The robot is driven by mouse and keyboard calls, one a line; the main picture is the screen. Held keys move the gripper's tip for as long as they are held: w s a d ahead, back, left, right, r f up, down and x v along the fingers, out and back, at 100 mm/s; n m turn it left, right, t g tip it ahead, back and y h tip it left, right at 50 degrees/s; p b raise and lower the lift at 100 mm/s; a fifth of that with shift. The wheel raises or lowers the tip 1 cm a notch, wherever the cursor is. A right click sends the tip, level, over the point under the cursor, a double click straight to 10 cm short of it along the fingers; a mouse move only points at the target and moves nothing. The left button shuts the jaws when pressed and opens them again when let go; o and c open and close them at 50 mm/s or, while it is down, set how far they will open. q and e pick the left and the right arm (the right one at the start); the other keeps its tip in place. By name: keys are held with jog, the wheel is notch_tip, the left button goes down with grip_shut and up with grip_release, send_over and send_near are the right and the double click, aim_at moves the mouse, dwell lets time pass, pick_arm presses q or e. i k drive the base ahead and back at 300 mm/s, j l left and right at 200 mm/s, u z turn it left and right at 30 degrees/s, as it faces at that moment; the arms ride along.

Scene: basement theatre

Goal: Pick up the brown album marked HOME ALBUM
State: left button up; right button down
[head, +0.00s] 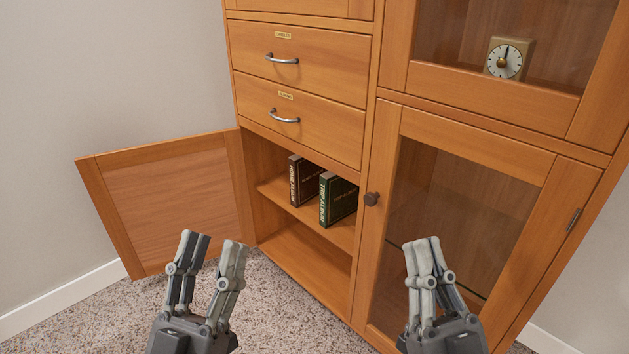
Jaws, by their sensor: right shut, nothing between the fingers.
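The brown album marked HOME ALBUM (308,180) stands upright on the shelf inside the open lower left compartment of the wooden cabinet, its spine facing out. A green album marked TRIP ALBUM (338,200) stands to its right and hides part of it. My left gripper (215,243) is open and empty, in front of and below the albums, to their left. My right gripper (426,242) is shut and empty, in front of the glass door at the right. Neither gripper touches an album.
The compartment's wooden door (165,195) stands swung open to the left. Two closed drawers (300,62) are above. The lower compartment floor (300,262) is bare.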

aim_at(304, 174)
jog(key=i+j, duration=0.25)
jog(key=i+j+z, duration=0.1)
jog(key=j, duration=0.35)
jog(key=i+j, duration=0.35)
jog(key=i+j+z, duration=0.1)
jog(key=j, duration=0.3)
jog(key=i+j+z, duration=0.1)
jog(key=i+j, duration=0.4)
jog(key=j, duration=0.3)
jog(key=i+j+z, duration=0.1)
jog(key=j, duration=0.3)
jog(key=i+j, duration=0.25)
jog(key=j, duration=0.15)
